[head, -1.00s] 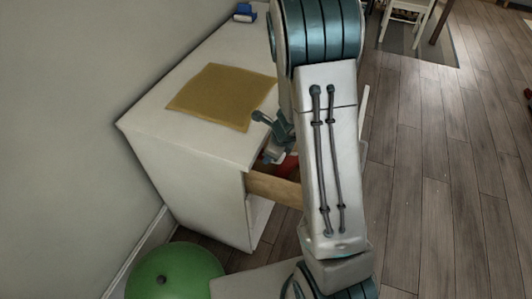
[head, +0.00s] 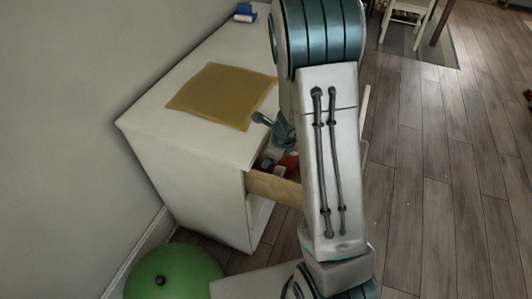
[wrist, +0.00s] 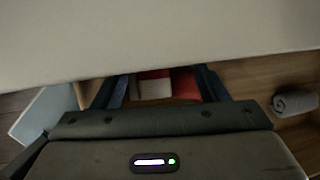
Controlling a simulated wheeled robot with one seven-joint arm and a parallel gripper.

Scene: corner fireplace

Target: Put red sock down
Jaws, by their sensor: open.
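The red sock (wrist: 184,84), red with a white patch, shows in the wrist view between the two dark fingers of my gripper (wrist: 162,86). The fingers are spread apart, so the gripper is open. The sock is partly hidden, and I cannot tell whether it touches a finger. In the head view a bit of red (head: 290,162) shows beside my gripper at the open drawer (head: 274,187). My arm hides much of the drawer there.
A rolled grey sock (wrist: 295,103) lies on the wooden drawer bottom. The white cabinet (head: 190,178) carries a yellow cloth (head: 222,96) and a blue object (head: 245,12). A green ball (head: 175,273) sits on the floor. The floor at right is largely clear.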

